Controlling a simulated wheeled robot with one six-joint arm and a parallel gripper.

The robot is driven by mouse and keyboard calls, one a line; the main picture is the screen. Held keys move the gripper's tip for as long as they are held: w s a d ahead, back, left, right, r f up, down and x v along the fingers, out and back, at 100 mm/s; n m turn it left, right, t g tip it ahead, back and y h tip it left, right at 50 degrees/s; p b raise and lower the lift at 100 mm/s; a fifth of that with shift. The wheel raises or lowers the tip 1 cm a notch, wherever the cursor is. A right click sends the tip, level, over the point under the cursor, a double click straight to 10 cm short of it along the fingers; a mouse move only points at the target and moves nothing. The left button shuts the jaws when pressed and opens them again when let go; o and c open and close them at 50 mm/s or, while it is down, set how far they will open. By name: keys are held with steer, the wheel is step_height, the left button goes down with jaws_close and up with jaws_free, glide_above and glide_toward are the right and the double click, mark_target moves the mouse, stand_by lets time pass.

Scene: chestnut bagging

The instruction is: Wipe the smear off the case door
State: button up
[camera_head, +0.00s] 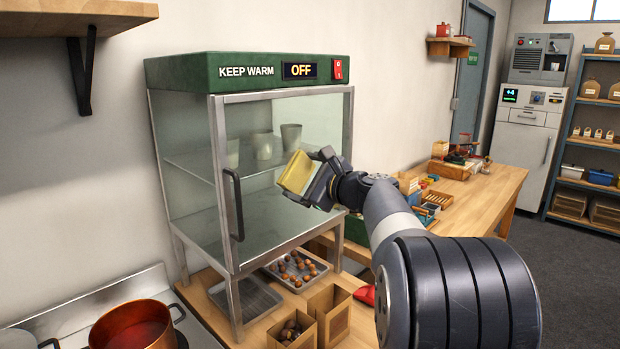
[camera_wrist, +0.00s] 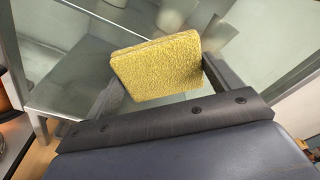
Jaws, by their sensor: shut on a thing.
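The keep-warm case has a glass door (camera_head: 262,196) with a black handle (camera_head: 233,204); the door looks shut. My gripper (camera_head: 306,180) is shut on a yellow sponge (camera_head: 297,172) and holds it in front of the right half of the door. In the wrist view the sponge (camera_wrist: 157,67) sits between the fingers with the glass behind it. I cannot tell whether the sponge touches the glass. I cannot make out a clear smear in either view; part of the glass is hidden behind the sponge and gripper.
The case's green top (camera_head: 248,71) reads OFF. Cups (camera_head: 290,137) stand on its inner shelf. Below are a tray of chestnuts (camera_head: 296,269) and paper bags (camera_head: 330,314). A red pot (camera_head: 137,325) stands at lower left. A wooden bench (camera_head: 481,196) with small goods lies to the right.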

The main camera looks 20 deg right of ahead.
mark_target(293, 168)
steer(key=shift+s+a, duration=0.2)
steer(key=shift+a, duration=0.4)
steer(key=shift+s+a, duration=0.2)
steer(key=shift+a, duration=0.35)
steer(key=shift+r+p, duration=0.8)
steer(key=shift+r, duration=0.5)
steer(key=shift+w+d+f+p, duration=0.15)
steer(key=shift+w+d, duration=0.25)
steer(key=shift+d, duration=0.6)
steer(key=shift+w+d+r+p, duration=0.1)
steer(key=shift+w+d+p, duration=0.2)
steer(key=shift+d, duration=0.7)
steer(key=shift+w+d+p, duration=1.4)
steer(key=shift+w+d, duration=0.2)
steer(key=shift+d, duration=2.05)
steer(key=shift+s+a+b, duration=0.8)
steer(key=shift+a+b, duration=0.05)
steer(key=shift+a, duration=1.05)
steer(key=shift+s+a+b, duration=0.75)
steer(key=shift+a+b, duration=0.1)
steer(key=shift+a, duration=1)
steer(key=shift+s+a+b, duration=0.8)
steer(key=shift+a+b, duration=0.05)
steer(key=shift+a, duration=1.05)
steer(key=shift+d+f+b+v, duration=0.15)
steer(key=shift+b+v, duration=0.25)
steer(key=shift+v, duration=1.05)
steer(key=shift+d+f+b+v, duration=0.1)
steer(key=shift+d+b+v, duration=0.2)
steer(key=shift+v, duration=1.15)
